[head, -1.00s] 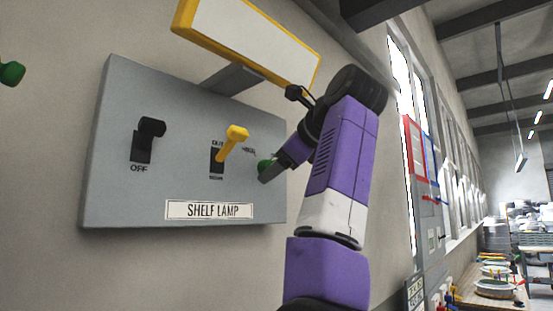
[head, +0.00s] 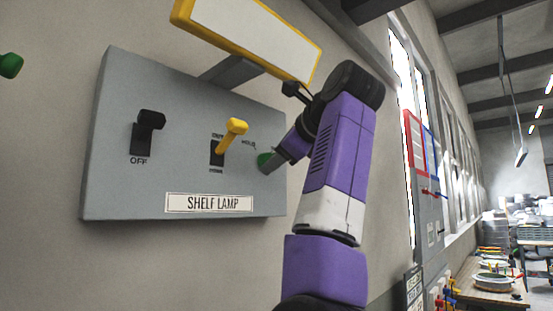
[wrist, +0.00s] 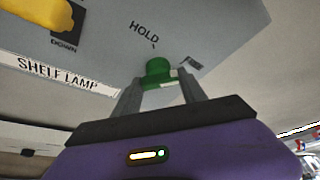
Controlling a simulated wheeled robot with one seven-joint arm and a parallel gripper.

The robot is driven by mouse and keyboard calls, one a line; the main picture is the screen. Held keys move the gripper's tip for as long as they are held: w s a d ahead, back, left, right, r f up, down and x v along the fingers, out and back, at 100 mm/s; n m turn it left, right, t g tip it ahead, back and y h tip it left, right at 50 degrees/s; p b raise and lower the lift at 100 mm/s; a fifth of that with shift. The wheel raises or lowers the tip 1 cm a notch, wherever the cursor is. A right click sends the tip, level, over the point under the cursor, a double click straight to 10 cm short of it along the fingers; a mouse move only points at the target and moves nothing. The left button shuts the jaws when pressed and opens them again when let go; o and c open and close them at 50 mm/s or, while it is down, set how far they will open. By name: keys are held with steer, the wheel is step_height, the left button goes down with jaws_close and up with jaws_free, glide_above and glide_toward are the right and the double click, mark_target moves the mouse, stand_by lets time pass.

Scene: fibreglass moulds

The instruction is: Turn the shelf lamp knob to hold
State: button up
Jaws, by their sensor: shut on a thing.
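The shelf lamp panel (head: 185,185) is a grey box on the wall, with a "SHELF LAMP" label (head: 208,203). Its green knob (head: 264,158) sits at the right end; in the wrist view the knob (wrist: 158,70) lies just below the printed word "HOLD" (wrist: 144,33). A second marking right of the knob is too slanted to read. My gripper (head: 272,161) reaches the knob from the right; in the wrist view both fingers of my gripper (wrist: 160,92) are shut on it, one on each side. The fingers partly hide the knob in the head view.
A black lever (head: 150,121) above "OFF" and a yellow lever (head: 236,127) stick out of the same panel, left of the knob. A yellow-framed white board (head: 250,40) juts out above. Another green knob (head: 10,65) is at the far left. A bench (head: 490,287) stands far right.

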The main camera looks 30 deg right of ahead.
steer(key=shift+f+n+t+y+b, duration=0.15)
steer(key=shift+n+t+b, duration=0.95)
steer(key=shift+n, duration=1.65)
steer(key=shift+f+n+t+y+b, duration=0.1)
steer(key=shift+f+n+t+b, duration=0.2)
steer(key=shift+n+t+b, duration=1.65)
steer(key=shift+f+n+g+y+b, duration=0.15)
steer(key=shift+n+b, duration=0.35)
steer(key=shift+n, duration=3.1)
steer(key=o, duration=1.4)
steer(key=shift+c, duration=0.2)
steer(key=b+v, duration=0.3)
steer(key=v, duration=0.4)
steer(key=shift+s, duration=0.35)
